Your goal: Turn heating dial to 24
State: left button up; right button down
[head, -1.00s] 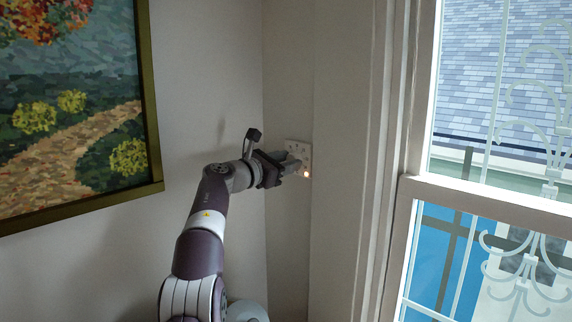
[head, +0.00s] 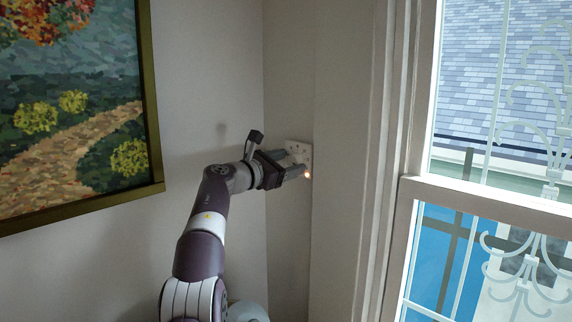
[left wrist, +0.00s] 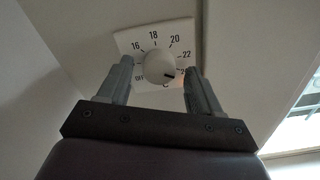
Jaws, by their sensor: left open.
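The heating dial is a round white knob (left wrist: 159,66) on a white square plate (head: 302,147) on the wall near the corner. The left wrist view shows OFF, 16, 18, 20 and 22 around it, and a last label at lower right, partly hidden by a finger. The knob's dark mark sits at its lower right, toward that last label. My left gripper (head: 294,163) is open in front of the plate. In the left wrist view its fingers (left wrist: 158,70) stand on either side of the knob, with gaps showing. My right gripper is not in view.
A small orange light (head: 307,174) glows at the plate's lower edge. A framed painting (head: 157,150) hangs on the wall at left. A white-framed window (head: 480,195) stands at right. The wall between the plate and the window is bare.

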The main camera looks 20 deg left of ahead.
pick_arm(q)
jog(key=shift+s+a+f, duration=0.1)
jog(key=shift+s, duration=0.05)
jog(key=b+v, duration=0.8)
jog(key=v, duration=0.4)
jog(key=shift+s, duration=0.15)
